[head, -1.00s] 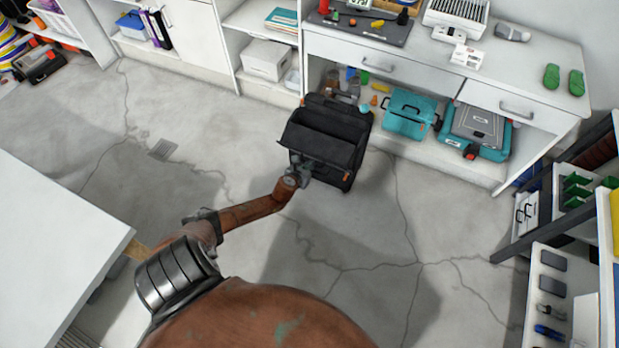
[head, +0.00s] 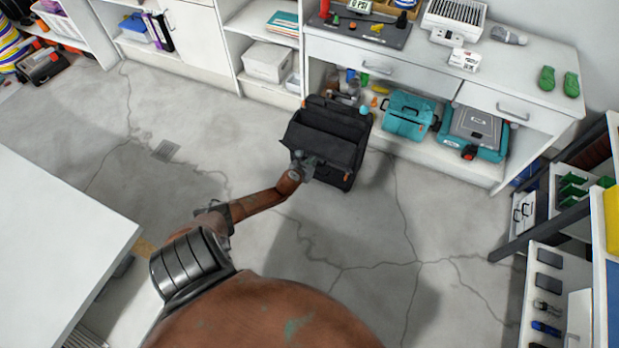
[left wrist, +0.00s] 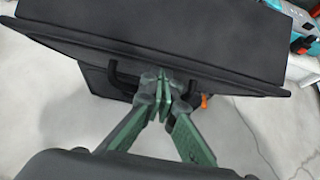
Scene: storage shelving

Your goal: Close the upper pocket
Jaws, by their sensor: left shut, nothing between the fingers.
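A black case (head: 333,125) stands on the floor in front of the workbench in the head view. Its upper pocket flap (head: 312,147) is tilted outward on the side facing me. The flap fills the upper part of the left wrist view (left wrist: 165,38), with its lower edge running across above the fingers. My left gripper (head: 308,162) is shut and empty, right at the flap's near edge. In the left wrist view the green fingertips (left wrist: 163,90) are together just under that edge; I cannot tell whether they touch it. My right gripper is not in view.
The white workbench (head: 440,70) stands behind the case, with a teal toolbox (head: 408,116) and a grey-teal case (head: 473,133) on its lower shelf. A white table (head: 55,245) is at the left and a storage rack (head: 550,290) at the right. The floor between is clear.

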